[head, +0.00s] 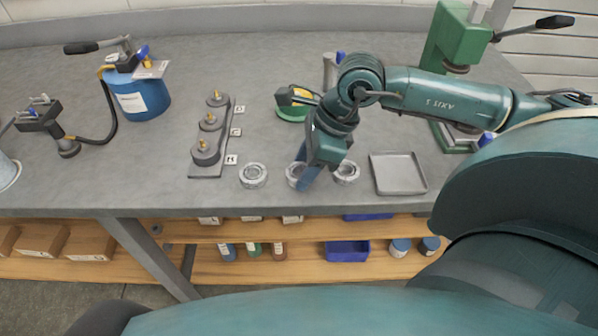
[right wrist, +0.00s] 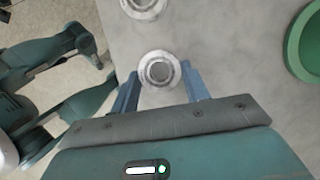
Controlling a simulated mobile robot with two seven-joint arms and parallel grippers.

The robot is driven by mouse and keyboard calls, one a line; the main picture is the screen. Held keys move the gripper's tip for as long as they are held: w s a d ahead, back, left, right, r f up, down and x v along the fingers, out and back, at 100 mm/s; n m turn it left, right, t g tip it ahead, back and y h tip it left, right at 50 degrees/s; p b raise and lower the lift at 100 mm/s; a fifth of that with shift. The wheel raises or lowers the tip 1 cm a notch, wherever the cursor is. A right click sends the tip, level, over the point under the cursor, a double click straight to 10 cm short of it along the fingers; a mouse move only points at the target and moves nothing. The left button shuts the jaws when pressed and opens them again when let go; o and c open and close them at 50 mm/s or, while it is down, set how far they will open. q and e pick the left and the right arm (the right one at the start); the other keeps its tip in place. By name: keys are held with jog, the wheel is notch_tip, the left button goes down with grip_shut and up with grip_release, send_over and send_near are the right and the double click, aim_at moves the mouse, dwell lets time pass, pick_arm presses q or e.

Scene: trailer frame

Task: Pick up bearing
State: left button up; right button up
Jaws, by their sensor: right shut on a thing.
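Three silver ring-shaped bearings lie in a row near the front edge of the grey workbench (head: 270,75): a left one (head: 253,175), a middle one (head: 294,173) and a right one (head: 346,172). My right gripper (head: 304,180) reaches down at the middle bearing and partly hides it. In the right wrist view the middle bearing (right wrist: 160,70) sits between the two blue fingers of my right gripper (right wrist: 160,84), which is shut on it. I cannot tell whether it is clear of the bench. Another bearing (right wrist: 143,6) is cut off at the top there. My left gripper is not in view.
A grey square tray (head: 398,187) stands right of the bearings. A post plate (head: 208,172) with labels stands to the left, a blue canister (head: 140,98) further left. A green dish (head: 291,113) lies behind the gripper, a green press (head: 455,45) at the back right.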

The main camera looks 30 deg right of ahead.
jog(key=shift+r, duration=0.1)
jog(key=shift+c, duration=0.2)
notch_tip(320, 180, up, 13)
jog(key=p, duration=0.2)
jog(key=shift+p, duration=0.3)
dwell(0.5)
